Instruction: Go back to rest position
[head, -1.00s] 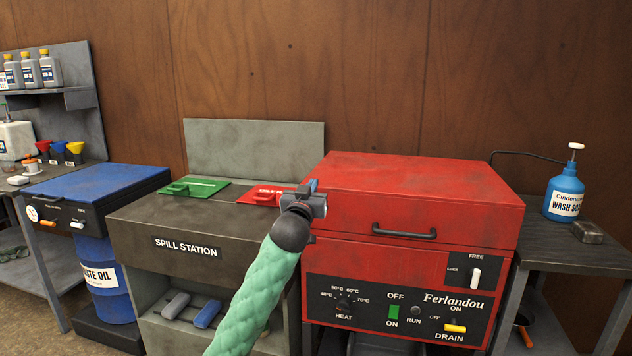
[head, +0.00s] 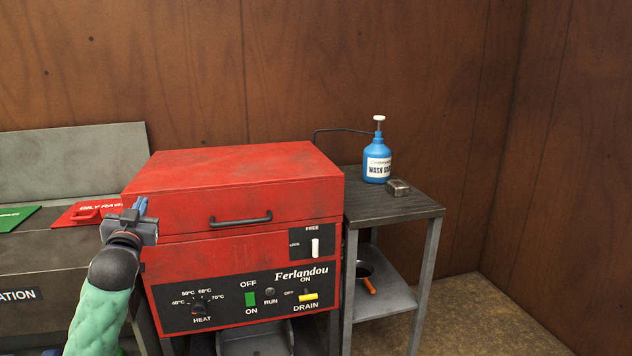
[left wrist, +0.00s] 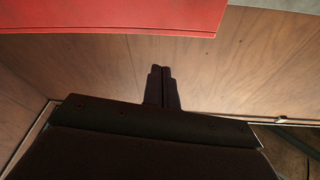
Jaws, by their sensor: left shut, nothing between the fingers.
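My left arm, in a green sleeve, comes up from the lower left of the head view. My left gripper (head: 141,207) is in front of the left edge of the red Ferlandou parts washer (head: 232,185), with its fingers pointing up. It is shut and holds nothing. The left wrist view shows the two closed fingers (left wrist: 161,72) together, with a red panel (left wrist: 110,17) above them. I cannot tell whether the gripper touches the washer. The washer's lid is down. My right gripper is not in view.
A dark side table (head: 392,207) right of the washer holds a blue wash bottle (head: 377,147) and a small grey block (head: 398,187). The spill station (head: 60,255) with green and red lids stands left. Open floor (head: 490,315) lies at the lower right.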

